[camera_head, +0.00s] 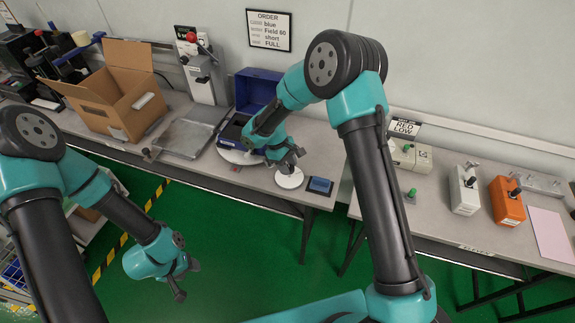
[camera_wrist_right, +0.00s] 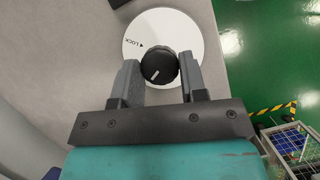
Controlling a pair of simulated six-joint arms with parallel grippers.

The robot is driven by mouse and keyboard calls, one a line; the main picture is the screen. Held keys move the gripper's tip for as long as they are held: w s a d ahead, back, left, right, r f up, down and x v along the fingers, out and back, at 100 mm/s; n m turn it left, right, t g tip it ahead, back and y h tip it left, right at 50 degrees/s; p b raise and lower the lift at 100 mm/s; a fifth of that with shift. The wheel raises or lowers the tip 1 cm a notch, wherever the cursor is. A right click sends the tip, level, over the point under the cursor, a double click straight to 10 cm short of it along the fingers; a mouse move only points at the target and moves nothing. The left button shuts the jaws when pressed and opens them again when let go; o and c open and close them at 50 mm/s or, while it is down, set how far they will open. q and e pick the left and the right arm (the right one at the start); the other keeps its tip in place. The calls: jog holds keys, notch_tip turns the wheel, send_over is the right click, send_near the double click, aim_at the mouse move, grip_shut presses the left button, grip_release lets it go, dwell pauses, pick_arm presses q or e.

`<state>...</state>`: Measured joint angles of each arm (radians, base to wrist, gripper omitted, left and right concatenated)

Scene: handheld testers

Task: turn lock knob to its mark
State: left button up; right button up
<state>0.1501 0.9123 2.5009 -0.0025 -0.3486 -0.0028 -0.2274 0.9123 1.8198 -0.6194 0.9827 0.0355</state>
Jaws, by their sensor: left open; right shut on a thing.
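A round white disc (camera_wrist_right: 196,33) lies on the grey table, printed with the word LOCK and a small black arrow mark at its upper left in the right wrist view. The black lock knob (camera_wrist_right: 160,68) sits on the disc. The white line on the knob slants toward the lower left, apart from the arrow mark. My right gripper (camera_wrist_right: 160,74) is shut on the knob from both sides. In the head view the disc (camera_head: 289,180) is under my right gripper (camera_head: 290,160), which covers most of the knob. My left gripper (camera_head: 186,279) is open and empty over the green floor.
A blue-topped device (camera_head: 320,186) lies right of the disc, near the table edge. A blue case (camera_head: 258,90), a metal plate (camera_head: 184,138) and a cardboard box (camera_head: 112,97) stand to the left. Orange (camera_head: 507,202) and white (camera_head: 464,192) testers stand on the right table.

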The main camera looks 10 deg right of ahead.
jog(key=m+y, duration=0.1)
jog(key=m, duration=0.2)
jog(key=shift+w+d+m+g, duration=0.1)
jog(key=shift+m+g, duration=0.3)
jog(key=m+y, duration=0.2)
jog(key=m, duration=0.2)
jog(key=shift+d, duration=0.15)
jog(key=m+y, duration=0.1)
jog(key=m, duration=0.3)
jog(key=shift+d, duration=0.1)
jog(key=shift+d+m+y, duration=0.1)
jog(key=shift+m+y, duration=0.6)
jog(key=shift+m, duration=1.1)
jog(key=o, duration=0.9)
jog(key=shift+r, duration=0.1)
